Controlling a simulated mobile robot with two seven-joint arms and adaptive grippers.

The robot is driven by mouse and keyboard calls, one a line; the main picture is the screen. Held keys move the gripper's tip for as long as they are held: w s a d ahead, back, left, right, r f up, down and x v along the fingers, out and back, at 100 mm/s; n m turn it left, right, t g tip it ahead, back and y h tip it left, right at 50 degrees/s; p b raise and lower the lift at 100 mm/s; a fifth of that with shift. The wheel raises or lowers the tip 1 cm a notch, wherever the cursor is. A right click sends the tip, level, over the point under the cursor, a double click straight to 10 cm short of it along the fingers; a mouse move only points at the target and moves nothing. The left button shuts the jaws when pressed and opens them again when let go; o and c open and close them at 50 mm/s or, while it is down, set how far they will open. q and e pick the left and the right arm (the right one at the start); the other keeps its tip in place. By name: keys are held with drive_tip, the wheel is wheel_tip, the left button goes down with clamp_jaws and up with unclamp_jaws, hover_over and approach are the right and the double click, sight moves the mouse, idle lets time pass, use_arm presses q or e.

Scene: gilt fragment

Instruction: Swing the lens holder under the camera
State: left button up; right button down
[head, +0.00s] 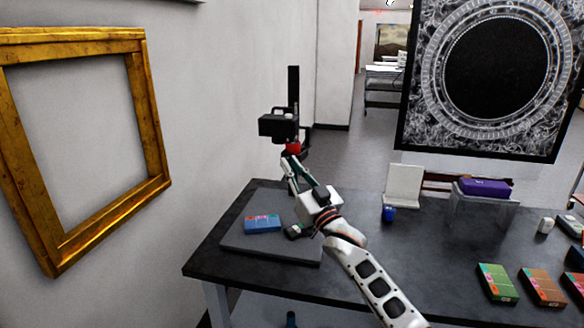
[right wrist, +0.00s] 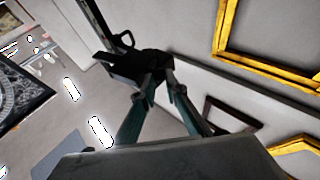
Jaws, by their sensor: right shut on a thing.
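A black camera (head: 278,125) sits on a dark upright column (head: 293,85) above a grey base plate (head: 245,247) on the table. A small red part, seemingly the lens holder (head: 293,148), shows just below and right of the camera. My right gripper (head: 290,164) reaches up to it and is shut on it. In the right wrist view, the fingers of my right gripper (right wrist: 155,78) close in on a dark part below the black camera (right wrist: 122,68); the grasped spot is partly hidden. My left gripper is not in view.
A blue and red box (head: 262,224) lies on the base plate, with a small dark item beside my right wrist. A blue cup (head: 388,214), a white stand (head: 403,185) and a purple case (head: 486,187) stand farther right. A gilt frame (head: 155,190) hangs left.

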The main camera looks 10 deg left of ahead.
drive_tip(key=shift+d, duration=0.15)
drive_tip(key=c, duration=2)
unclamp_jaws()
drive_tip(key=v, duration=1.2)
